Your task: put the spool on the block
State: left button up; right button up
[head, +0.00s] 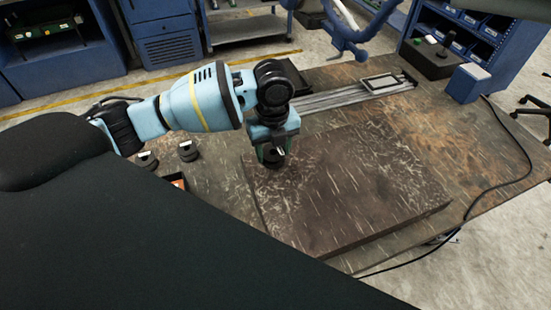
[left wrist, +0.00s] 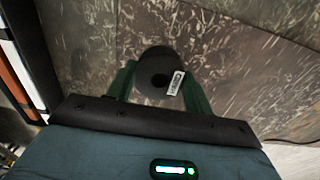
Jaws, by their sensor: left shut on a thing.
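The spool is black and round with a centre hole and a white label. My left gripper (head: 273,156) is shut on the spool (left wrist: 154,72), one green finger on each side in the left wrist view (left wrist: 160,85). In the head view the spool is mostly hidden between the fingers. The block (head: 350,190) is a wide, flat, dark brown slab with pale scratches, lying on the table. The gripper is at the block's upper left part in the head view. I cannot tell whether the spool touches the block. My right gripper is not in view.
Two similar black spools, a nearer one (head: 147,160) and another (head: 188,151), stand on the table (head: 465,125) left of the gripper. A metal rail (head: 345,96) lies behind the block. A blue-white box (head: 467,84) and a black cable (head: 513,140) are at right. The block's top is clear.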

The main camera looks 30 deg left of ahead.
aim_at(276, 160)
pick_arm(q)
jog(key=shift+d+f, duration=0.2)
jog(key=shift+f, duration=0.7)
jog(key=shift+d+f, duration=0.2)
jog(key=shift+f, duration=0.65)
jog(key=shift+f, duration=0.1)
jog(key=o, duration=1)
jog(key=shift+o, duration=0.2)
notch_tip(276, 160, up, 12)
jog(key=shift+p, duration=0.4)
